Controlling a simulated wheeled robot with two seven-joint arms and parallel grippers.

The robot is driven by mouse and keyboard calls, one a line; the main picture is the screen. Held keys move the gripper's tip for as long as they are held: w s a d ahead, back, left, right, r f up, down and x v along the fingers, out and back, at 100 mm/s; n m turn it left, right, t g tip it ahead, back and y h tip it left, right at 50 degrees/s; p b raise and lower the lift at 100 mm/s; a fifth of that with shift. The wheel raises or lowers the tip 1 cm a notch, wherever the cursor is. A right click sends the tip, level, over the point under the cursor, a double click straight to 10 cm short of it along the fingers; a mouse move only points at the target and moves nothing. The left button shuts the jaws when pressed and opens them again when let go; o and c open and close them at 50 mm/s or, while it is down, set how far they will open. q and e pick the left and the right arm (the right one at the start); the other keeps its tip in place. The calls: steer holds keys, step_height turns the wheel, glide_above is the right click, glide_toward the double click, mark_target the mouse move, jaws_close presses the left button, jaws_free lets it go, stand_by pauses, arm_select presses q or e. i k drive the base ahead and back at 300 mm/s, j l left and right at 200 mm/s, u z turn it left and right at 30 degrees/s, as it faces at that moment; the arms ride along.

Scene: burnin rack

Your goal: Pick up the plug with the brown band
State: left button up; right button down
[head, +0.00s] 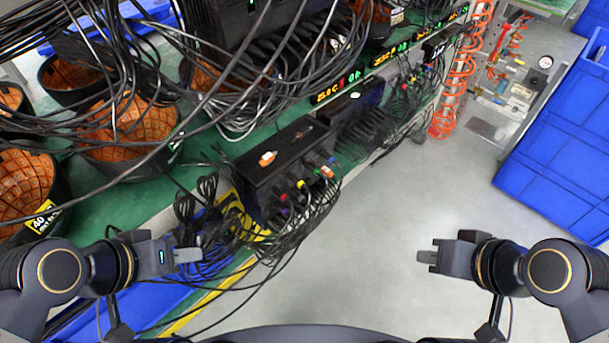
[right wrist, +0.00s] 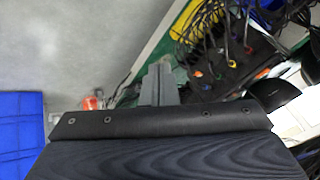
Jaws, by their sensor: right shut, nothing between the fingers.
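A black box (head: 262,178) stands on the green bench shelf in the head view. An orange-and-white plug (head: 267,158) lies on its top. A small dark brownish piece (head: 303,133) lies farther back on the same top; I cannot tell if it is the plug with the brown band. Several coloured plugs, one of them orange (head: 327,171), sit along the box's front edge among black cables. My left gripper (head: 198,255) is left of and below the box, apart from it. My right gripper (head: 422,257) is shut and empty over the grey floor; its fingers show in the right wrist view (right wrist: 160,82).
Hanging black cables crowd the shelf's front and the upper left. Black bins (head: 130,175) with orange mesh stand at left. Blue crates (head: 565,140) stand at right. A coiled orange hose (head: 460,75) hangs by the rack. The grey floor (head: 390,215) in the middle is clear.

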mark_target(301, 134)
steer(key=i+l+u, duration=0.3)
steer(key=l+u, duration=0.3)
steer(key=i+l+u, duration=0.15)
steer(key=l+u, duration=0.15)
steer(key=i+l+u, duration=0.1)
steer(key=l+u, duration=0.5)
steer(key=l, duration=0.1)
